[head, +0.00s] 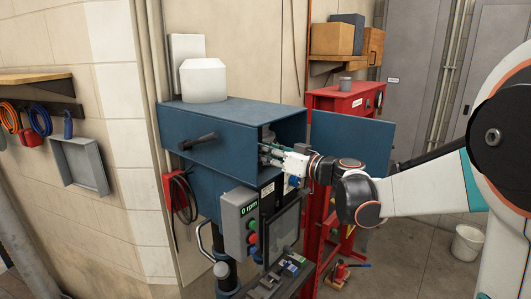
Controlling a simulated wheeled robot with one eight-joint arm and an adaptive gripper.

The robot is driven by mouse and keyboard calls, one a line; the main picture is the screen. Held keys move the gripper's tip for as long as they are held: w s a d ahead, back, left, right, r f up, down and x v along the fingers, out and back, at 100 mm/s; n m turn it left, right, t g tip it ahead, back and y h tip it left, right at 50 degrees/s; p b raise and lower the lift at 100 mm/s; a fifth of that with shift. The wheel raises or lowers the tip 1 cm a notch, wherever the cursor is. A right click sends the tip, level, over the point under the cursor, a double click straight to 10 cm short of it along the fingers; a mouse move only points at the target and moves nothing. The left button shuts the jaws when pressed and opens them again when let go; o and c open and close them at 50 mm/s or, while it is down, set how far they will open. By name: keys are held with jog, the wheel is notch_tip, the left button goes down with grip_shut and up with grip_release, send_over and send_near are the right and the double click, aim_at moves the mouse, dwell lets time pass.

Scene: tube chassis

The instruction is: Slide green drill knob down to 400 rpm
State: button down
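The blue drill housing (215,160) stands in the middle of the head view, with its right side open. My gripper (266,154) reaches from the right to that opening, its fingertips at the edge of the cavity. Small green parts show around the fingers, but I cannot tell whether one is the green drill knob; the fingers cover much of that spot. Whether the fingers are apart or closed is too small to tell. A grey control box (231,222) below shows "0 rpm" on its display (249,208), with green and red buttons under it.
An open blue door panel (362,140) stands behind my arm. A red cabinet (345,101) and a shelf with boxes (332,39) are behind it. A dark lever (198,141) sticks out of the housing's front. A dark-framed panel (284,230) stands below my gripper. A white bucket (467,242) is on the floor at right.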

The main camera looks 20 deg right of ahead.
aim_at(266, 176)
jog(key=shift+f+b, duration=1.8)
jog(key=shift+f, duration=0.5)
jog(key=c, duration=1.7)
grip_release()
jog(key=v, duration=1.2)
